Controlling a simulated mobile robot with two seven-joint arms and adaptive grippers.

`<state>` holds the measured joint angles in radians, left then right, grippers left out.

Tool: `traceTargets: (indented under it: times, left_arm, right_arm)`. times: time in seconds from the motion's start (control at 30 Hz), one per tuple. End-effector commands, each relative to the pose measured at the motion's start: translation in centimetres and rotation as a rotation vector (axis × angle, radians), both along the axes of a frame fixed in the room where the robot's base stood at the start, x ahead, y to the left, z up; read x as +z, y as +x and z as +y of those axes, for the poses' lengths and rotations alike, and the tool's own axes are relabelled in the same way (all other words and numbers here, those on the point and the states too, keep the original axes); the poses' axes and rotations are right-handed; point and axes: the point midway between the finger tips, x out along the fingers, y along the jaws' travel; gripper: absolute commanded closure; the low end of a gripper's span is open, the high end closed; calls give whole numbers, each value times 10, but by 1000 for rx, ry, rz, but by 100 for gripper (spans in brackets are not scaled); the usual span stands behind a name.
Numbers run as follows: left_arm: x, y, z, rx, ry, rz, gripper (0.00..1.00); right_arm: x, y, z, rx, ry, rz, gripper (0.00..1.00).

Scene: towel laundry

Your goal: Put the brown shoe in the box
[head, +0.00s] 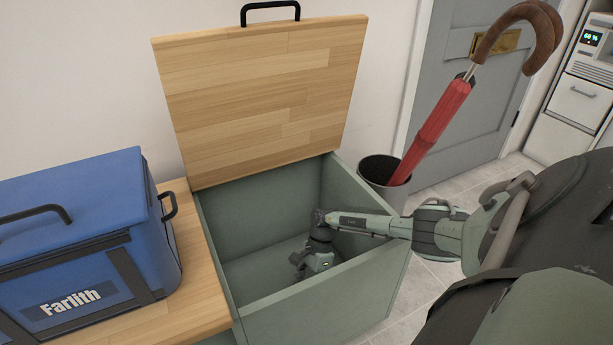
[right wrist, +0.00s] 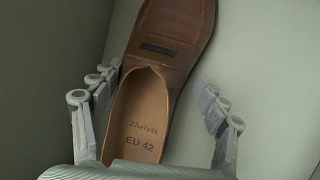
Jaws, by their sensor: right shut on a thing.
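The green box (head: 325,296) stands open, with its wooden lid (head: 265,100) raised against the wall. My right arm reaches over the box's right wall, and my right gripper (head: 303,265) is down inside the box, low near its floor. In the right wrist view the brown shoe (right wrist: 176,38) lies between the fingers of my right gripper (right wrist: 158,85), toe away and sole down, its tan insole marked EU 42. The gripper is shut on the shoe. In the head view the shoe is hidden. My left gripper is not in view.
A blue cooler bag (head: 75,240) stands on the wooden bench top (head: 185,312) left of the box. A dark bin (head: 383,175) with a red umbrella (head: 440,125) stands behind the box at right. A grey door (head: 465,95) is beyond.

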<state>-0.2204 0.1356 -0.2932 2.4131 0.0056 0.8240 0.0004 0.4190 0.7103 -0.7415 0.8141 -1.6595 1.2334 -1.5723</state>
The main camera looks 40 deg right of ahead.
Motion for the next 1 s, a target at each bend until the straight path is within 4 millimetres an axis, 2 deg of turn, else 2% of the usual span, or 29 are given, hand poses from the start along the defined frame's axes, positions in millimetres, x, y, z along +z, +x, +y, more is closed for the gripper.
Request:
traceTargets:
  times: [0.03,0.1,0.47,0.5,0.67,1.0]
  left_arm:
    - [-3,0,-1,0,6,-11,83]
    - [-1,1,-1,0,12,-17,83]
    - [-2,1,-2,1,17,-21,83]
    - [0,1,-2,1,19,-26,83]
    - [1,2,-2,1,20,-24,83]
    - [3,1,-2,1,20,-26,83]
  right_arm:
    - [-10,1,1,-1,2,-1,76]
    - [-15,1,0,-2,1,-2,76]
    - [-19,1,0,0,1,-2,76]
    - [-19,0,0,1,0,-1,25]
    - [-18,0,0,1,0,-1,6]
    - [-16,0,0,1,0,-1,6]
